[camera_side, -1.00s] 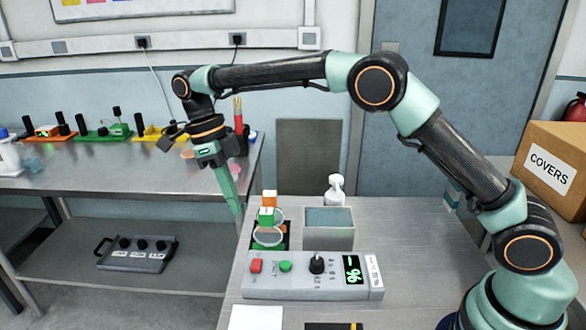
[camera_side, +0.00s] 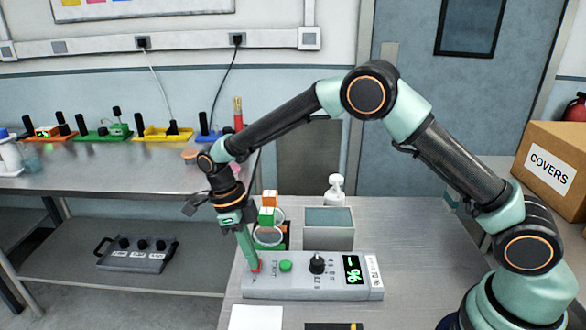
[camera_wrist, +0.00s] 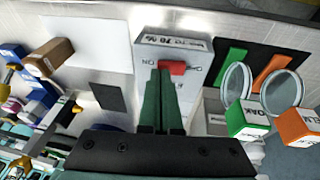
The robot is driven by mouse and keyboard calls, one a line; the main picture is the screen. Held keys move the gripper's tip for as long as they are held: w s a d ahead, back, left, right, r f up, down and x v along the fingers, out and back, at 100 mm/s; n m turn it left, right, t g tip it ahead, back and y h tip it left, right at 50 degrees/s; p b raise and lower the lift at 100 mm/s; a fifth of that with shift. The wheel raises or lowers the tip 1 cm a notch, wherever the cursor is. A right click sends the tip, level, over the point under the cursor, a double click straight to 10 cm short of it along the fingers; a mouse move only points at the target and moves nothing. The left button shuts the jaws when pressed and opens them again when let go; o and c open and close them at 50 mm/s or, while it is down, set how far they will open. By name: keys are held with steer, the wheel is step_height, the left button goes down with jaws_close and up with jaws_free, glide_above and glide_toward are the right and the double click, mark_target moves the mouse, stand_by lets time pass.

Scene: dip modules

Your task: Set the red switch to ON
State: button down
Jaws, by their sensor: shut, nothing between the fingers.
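The red switch (camera_side: 259,267) is at the left end of the grey control box (camera_side: 310,290). My gripper (camera_side: 255,266) points down at it, with its green fingers together and empty. In the wrist view the fingertips (camera_wrist: 166,72) are at the near edge of the red switch (camera_wrist: 174,66) and hide part of it. I cannot tell whether they touch it. An upside-down ON label (camera_wrist: 151,63) is left of the switch in the wrist view. The switch's setting is not clear.
The box also carries a green button (camera_side: 285,266), a black knob (camera_side: 317,264) and a lit display (camera_side: 353,269). A grey bin (camera_side: 329,236) and orange and green labelled blocks (camera_side: 267,215) stand behind it. A white sheet (camera_side: 256,318) lies in front.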

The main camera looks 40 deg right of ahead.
steer(key=shift+f, duration=0.15)
steer(key=shift+s+a+f, duration=0.2)
steer(key=shift+a+f, duration=0.05)
steer(key=shift+f, duration=0.1)
steer(key=shift+w+d, duration=0.1)
steer(key=shift+d, duration=0.05)
steer(key=shift+w+d+r, duration=0.2)
steer(key=shift+w+d, duration=0.3)
steer(key=shift+d, duration=0.05)
steer(key=shift+w+r, duration=0.15)
steer(key=shift+r, duration=0.4)
steer(key=v, duration=1.2)
steer(key=shift+s+r, duration=0.3)
steer(key=shift+r, duration=0.2)
